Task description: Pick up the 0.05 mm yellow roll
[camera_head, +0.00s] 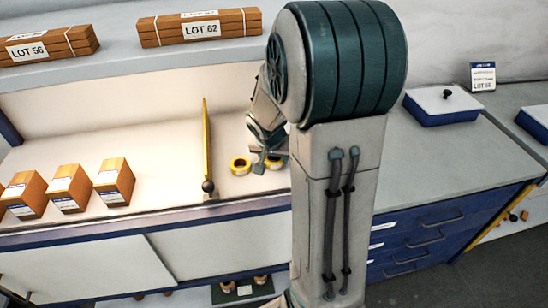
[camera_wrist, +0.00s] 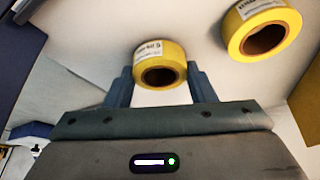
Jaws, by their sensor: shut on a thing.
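My gripper (camera_wrist: 160,88) is shut on a yellow roll (camera_wrist: 159,66), which sits between its two fingers in the wrist view. The roll has a dark core and a white printed label, too small to read surely. A second yellow roll (camera_wrist: 262,32) lies to the right there, apart from the fingers, also with a white label. In the head view my gripper (camera_head: 268,168) is low at the lit worktop, over the right-hand roll and partly hiding it. The left-hand roll (camera_head: 240,166) lies just beside it. I cannot tell whether the held roll is clear of the surface.
A yellow bar with a black knob (camera_head: 207,150) stands left of the rolls. Several small orange boxes (camera_head: 115,180) stand further left. Lot-labelled bundles (camera_head: 199,27) lie on the shelf above. A blue box with a white lid (camera_head: 441,104) is on the right counter (camera_head: 440,160).

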